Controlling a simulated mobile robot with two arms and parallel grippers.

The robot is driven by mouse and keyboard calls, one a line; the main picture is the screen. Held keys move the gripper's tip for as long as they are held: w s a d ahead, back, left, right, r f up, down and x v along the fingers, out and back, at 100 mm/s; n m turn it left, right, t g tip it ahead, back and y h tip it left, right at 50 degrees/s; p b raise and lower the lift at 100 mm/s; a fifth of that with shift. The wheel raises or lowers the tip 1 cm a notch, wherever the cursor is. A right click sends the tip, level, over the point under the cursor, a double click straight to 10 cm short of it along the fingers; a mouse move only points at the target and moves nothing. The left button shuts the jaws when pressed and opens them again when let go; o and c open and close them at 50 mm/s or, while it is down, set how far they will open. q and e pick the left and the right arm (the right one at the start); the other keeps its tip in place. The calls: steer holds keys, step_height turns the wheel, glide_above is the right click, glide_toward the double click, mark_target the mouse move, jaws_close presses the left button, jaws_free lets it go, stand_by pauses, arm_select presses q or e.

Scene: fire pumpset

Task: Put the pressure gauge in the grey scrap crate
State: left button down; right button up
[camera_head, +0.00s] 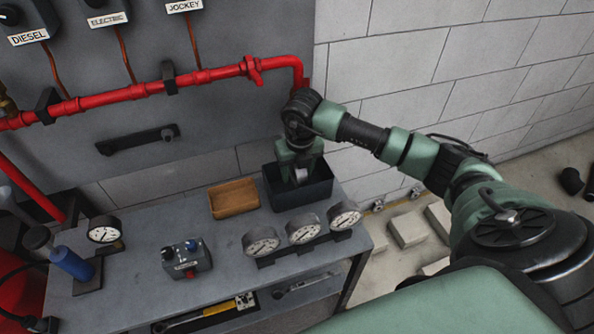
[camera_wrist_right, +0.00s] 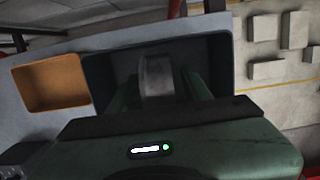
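The grey scrap crate (camera_head: 318,192) is a dark open box at the back right of the bench; it also shows in the right wrist view (camera_wrist_right: 218,60). My right gripper (camera_head: 299,168) points down into it. A round, pale-rimmed pressure gauge (camera_head: 303,174) is inside the crate's outline, between my fingers. In the right wrist view the gauge (camera_wrist_right: 156,78) is seen nearly edge-on between the two green fingers. Whether the fingers press on it, and whether it touches the crate floor, I cannot tell. My left gripper is not in view.
A brown tray (camera_head: 234,198) stands left of the crate. Several gauges sit on the bench: a row of three (camera_head: 303,230) at the front and one (camera_head: 104,230) at the left. A switch box (camera_head: 187,260) is between. A red pipe (camera_head: 150,88) crosses the panel behind.

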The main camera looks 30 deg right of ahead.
steer(key=shift+r, duration=0.15)
steer(key=shift+r, duration=0.2)
steer(key=r, duration=0.3)
steer(key=s+r+b, duration=0.1)
steer(key=r, duration=0.3)
steer(key=r+b, duration=0.1)
steer(key=r, duration=0.2)
steer(key=shift+s+a+r, duration=0.2)
steer(key=shift+s+r, duration=0.2)
steer(key=shift+r, duration=0.4)
